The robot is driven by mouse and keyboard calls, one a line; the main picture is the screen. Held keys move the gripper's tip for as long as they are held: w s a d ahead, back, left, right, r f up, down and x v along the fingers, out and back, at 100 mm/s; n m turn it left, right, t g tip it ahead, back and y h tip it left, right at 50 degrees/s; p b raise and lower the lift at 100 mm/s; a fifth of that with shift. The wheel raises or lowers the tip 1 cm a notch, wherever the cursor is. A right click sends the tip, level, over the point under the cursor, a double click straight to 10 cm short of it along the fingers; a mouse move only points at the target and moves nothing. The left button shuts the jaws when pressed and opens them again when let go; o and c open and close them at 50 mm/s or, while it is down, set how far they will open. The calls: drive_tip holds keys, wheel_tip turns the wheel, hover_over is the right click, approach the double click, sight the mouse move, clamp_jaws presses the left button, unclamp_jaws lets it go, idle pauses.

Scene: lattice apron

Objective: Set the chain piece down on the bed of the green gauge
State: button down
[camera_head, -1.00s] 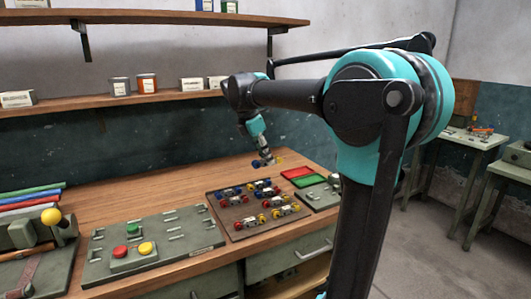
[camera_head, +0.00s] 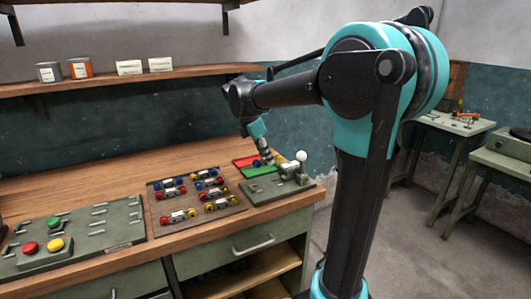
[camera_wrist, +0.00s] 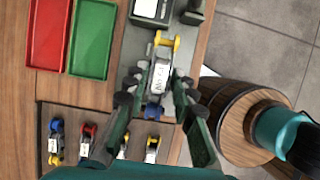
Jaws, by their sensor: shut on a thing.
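My gripper (camera_wrist: 158,88) is shut on a chain piece (camera_wrist: 161,76), which has a white labelled middle, a yellow spool end and a blue spool end. In the head view my gripper (camera_head: 263,157) hangs over the green tray area, with the piece's blue end just visible. The grey-green gauge (camera_head: 262,193), a plate with a block and a white-knobbed lever, sits at the bench's right end. In the wrist view, part of the gauge (camera_wrist: 150,45) shows beyond and under the held piece. I cannot tell whether the piece touches it.
A red tray (camera_wrist: 48,35) and a green tray (camera_wrist: 93,40) lie beside the gauge. A brown board (camera_head: 197,218) holds several other chain pieces. A grey-green panel (camera_head: 95,230) with red, green and yellow buttons lies to the left. A wooden barrel-like stool (camera_wrist: 245,125) stands off the bench.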

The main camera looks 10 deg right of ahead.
drive_tip(key=shift+f, duration=4.35)
drive_tip(key=c, duration=1.2)
unclamp_jaws()
